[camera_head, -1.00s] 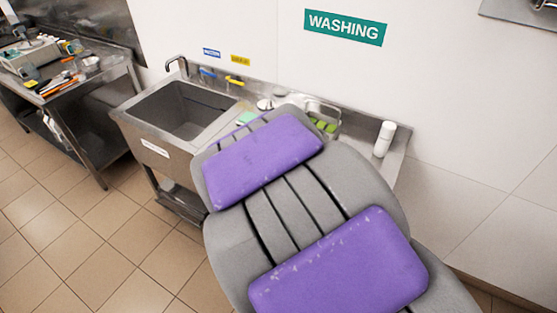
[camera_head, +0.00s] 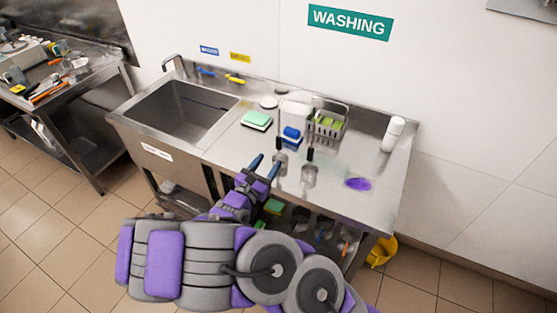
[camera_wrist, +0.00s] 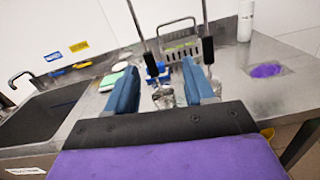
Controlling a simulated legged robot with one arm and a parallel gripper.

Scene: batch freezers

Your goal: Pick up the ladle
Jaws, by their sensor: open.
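Two metal ladle-like utensils with bowls and dark upright handles stand on the steel counter. The left ladle (camera_head: 281,159) is just beyond my gripper, and the right ladle (camera_head: 309,176) is a little farther right. My gripper (camera_head: 266,165) is open and empty at the counter's front edge, its blue fingers apart. In the wrist view, my gripper (camera_wrist: 160,88) has a metal bowl (camera_wrist: 163,98) showing between its fingers. Two dark handles rise in that view, one at each side of the gap. The right finger partly hides what is behind it. I cannot tell whether a finger touches anything.
A sink (camera_head: 185,110) is at the left. A green sponge (camera_head: 257,119), a blue sponge or brush (camera_head: 291,134) and a wire basket (camera_head: 328,126) stand behind. A white bottle (camera_head: 393,134) and a purple cloth (camera_head: 358,183) are at the right. A yellow bucket (camera_head: 382,251) is on the floor.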

